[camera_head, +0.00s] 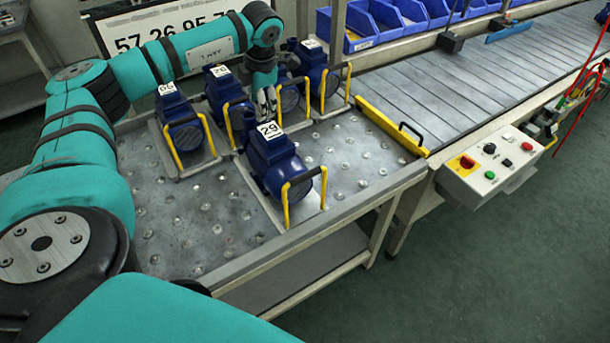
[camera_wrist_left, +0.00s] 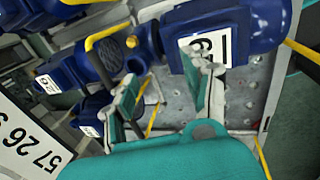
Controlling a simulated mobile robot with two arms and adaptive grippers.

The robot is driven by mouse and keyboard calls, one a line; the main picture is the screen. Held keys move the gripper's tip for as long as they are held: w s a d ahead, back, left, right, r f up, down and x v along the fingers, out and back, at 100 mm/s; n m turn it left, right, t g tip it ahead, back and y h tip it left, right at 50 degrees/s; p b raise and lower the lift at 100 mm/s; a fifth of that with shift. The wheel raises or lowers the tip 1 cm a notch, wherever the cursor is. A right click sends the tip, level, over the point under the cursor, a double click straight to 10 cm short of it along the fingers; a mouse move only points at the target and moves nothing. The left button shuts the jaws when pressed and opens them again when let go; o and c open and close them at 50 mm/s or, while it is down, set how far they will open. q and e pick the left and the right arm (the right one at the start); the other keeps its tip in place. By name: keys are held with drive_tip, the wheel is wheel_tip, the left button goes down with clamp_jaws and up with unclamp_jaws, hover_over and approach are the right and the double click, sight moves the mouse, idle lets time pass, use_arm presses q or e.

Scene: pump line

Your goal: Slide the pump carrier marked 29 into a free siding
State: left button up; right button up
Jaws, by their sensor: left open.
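The pump carrier marked 29 (camera_head: 274,165), a blue pump with yellow handles on a grey base, stands at the front middle of the ball-studded table. In the left wrist view its blue body (camera_wrist_left: 247,25) is close at the top, its white label partly hidden by a finger. My left gripper (camera_head: 265,103) is just behind this pump, pointing down. In the wrist view its two fingers (camera_wrist_left: 167,92) are apart, with nothing held between them. My right gripper is not in view.
The table (camera_head: 190,228) is bare at front left and right of 29. A yellow bar (camera_head: 385,122) edges the slatted conveyor (camera_head: 450,90).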

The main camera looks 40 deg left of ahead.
use_arm(q)
drive_tip(key=p, duration=0.5)
hover_over(306, 174)
drive_tip(key=shift+r, duration=0.25)
wheel_tip(306, 174, down, 7)
drive_tip(key=b, duration=0.4)
drive_tip(key=shift+s+d+b, duration=0.1)
drive_tip(key=shift+s+b, duration=0.05)
drive_tip(key=shift+b, duration=0.15)
drive_tip(key=shift+a+f+b, duration=0.2)
drive_tip(key=shift+f+b, duration=0.2)
drive_tip(key=shift+b, duration=0.15)
clamp_jaws()
